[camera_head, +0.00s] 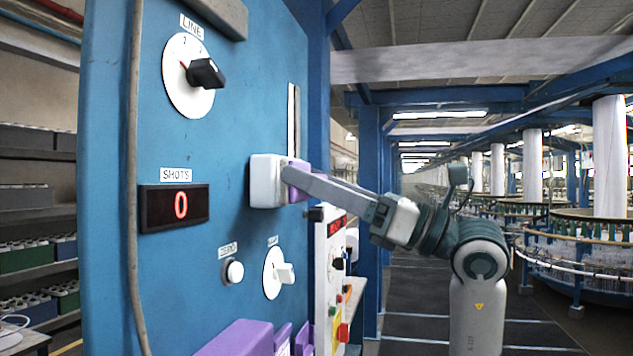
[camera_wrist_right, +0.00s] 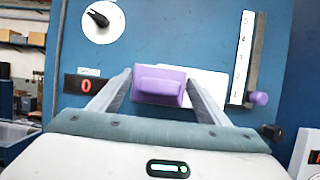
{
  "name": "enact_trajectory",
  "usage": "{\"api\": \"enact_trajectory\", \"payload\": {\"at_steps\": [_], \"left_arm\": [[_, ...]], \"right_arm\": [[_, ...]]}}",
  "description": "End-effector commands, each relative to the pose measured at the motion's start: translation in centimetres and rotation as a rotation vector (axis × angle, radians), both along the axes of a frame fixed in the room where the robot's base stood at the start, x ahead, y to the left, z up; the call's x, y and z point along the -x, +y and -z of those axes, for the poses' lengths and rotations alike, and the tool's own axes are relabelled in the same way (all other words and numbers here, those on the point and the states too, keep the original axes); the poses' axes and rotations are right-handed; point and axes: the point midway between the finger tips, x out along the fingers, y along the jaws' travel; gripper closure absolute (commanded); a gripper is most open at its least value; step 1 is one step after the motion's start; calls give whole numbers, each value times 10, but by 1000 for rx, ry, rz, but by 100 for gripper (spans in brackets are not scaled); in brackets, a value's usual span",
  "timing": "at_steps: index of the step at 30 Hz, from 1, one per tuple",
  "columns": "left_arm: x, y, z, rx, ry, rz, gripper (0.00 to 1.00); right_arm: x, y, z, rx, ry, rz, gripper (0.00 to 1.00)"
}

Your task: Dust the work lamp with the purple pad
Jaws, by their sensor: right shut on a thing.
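The purple pad (camera_wrist_right: 160,86) is between the fingers of my right gripper (camera_wrist_right: 160,80), which is shut on it. In the head view the pad (camera_head: 297,181) shows partly behind a grey finger of the right gripper (camera_head: 291,174). A white, rounded box (camera_head: 266,181), which looks like the work lamp, stands out from the blue panel. The pad is right beside the white box and seems to touch it. In the wrist view the white box (camera_wrist_right: 208,84) is partly hidden behind the pad. My left gripper is not in view.
The blue panel (camera_head: 110,130) carries a LINE dial (camera_head: 189,76), a SHOTS display reading 0 (camera_head: 175,207), a white button (camera_head: 233,271) and a white switch (camera_head: 284,273). A purple block (camera_head: 238,339) is below. A vertical white strip (camera_wrist_right: 243,57) stands right of the box.

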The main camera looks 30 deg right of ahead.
Motion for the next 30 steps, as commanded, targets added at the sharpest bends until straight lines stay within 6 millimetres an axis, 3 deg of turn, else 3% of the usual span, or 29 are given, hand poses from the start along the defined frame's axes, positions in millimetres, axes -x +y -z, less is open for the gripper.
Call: {"api": "enact_trajectory", "payload": {"at_steps": [30], "left_arm": [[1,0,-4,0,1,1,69]], "right_arm": [[-12,10,0,-1,-1,0,48]]}}
